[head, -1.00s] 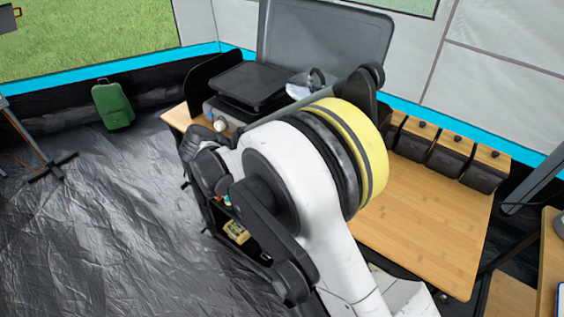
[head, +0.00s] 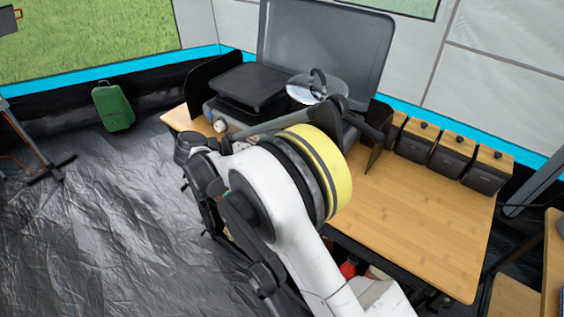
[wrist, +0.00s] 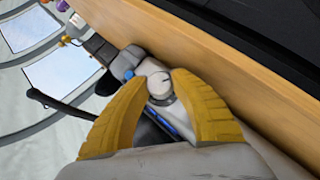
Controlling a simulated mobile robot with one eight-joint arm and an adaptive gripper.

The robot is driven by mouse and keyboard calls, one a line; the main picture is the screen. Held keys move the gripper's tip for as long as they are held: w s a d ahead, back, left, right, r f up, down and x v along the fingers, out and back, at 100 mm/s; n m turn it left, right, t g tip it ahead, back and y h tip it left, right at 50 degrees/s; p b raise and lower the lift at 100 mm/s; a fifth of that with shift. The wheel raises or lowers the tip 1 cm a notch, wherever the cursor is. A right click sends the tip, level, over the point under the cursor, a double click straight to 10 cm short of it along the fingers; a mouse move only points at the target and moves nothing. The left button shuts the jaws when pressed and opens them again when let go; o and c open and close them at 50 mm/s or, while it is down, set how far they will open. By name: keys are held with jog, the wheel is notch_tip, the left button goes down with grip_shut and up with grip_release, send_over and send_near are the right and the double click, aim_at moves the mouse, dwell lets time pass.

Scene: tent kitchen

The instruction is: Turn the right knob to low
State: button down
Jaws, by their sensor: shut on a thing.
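The stove (head: 212,110) stands at the back left of the wooden table in the head view, with a white knob (head: 221,125) at its left front. The arm covers the right part of its front, and my gripper is hidden in that view. In the wrist view my gripper (wrist: 160,84) has its two yellow fingers on either side of a small round silver knob (wrist: 160,86). It is shut on this knob, which has a dark mark on its face. The knob sits on a grey panel with blue parts. Its exact setting is hard to read.
A pan with a glass lid (head: 306,92) sits on the stove, next to a dark griddle (head: 250,83). The stove's tall grey cover (head: 325,40) stands open behind. Several dark bins (head: 452,160) line the table's back right; the table (head: 420,220) in front is bare.

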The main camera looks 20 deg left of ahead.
jog(key=c, duration=1.4)
grip_release()
jog(key=shift+o, duration=0.2)
jog(key=v, duration=0.7)
jog(key=shift+s+a, duration=0.1)
jog(key=shift+s, duration=0.05)
